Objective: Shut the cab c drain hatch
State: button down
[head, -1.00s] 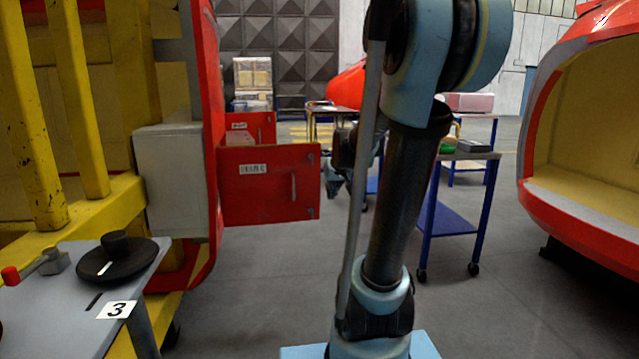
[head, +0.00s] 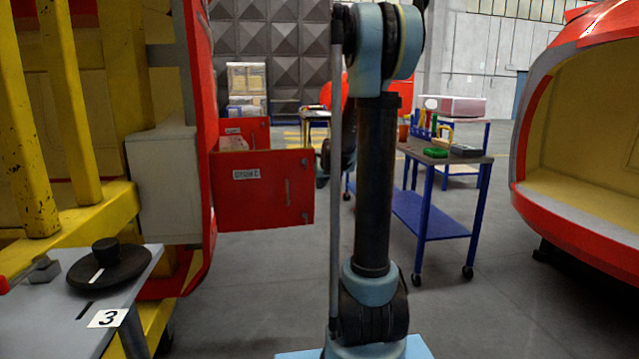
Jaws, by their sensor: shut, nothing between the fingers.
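The drain hatch (head: 264,205) is a red panel with a small white label that seems to read "DRAIN C". In the head view it stands open, sticking out to the right from the edge of the red and yellow cab (head: 205,90). A slim handle or latch shows near its free edge. My arm rises to the right of the hatch, with a visible gap between them in the picture. My gripper's fingers cannot be made out; the far part of the arm is hidden behind its upright link.
Another red panel (head: 246,132) stands out behind the hatch. A grey bench with a black handwheel (head: 109,268) and a "3" label is at the near left. A blue trolley (head: 430,215) and another red cab (head: 570,215) are to the right. Grey floor lies open between.

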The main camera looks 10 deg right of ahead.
aim_at(312, 189)
jog(key=shift+w+a+f, duration=0.15)
jog(key=shift+w+f, duration=0.5)
jog(key=shift+w, duration=0.8)
jog(key=shift+w+a+f, duration=0.15)
jog(key=shift+w+f, duration=0.55)
jog(key=shift+w, duration=0.7)
jog(key=shift+w+a+f, duration=0.15)
jog(key=shift+w+f, duration=0.5)
jog(key=shift+w, duration=0.8)
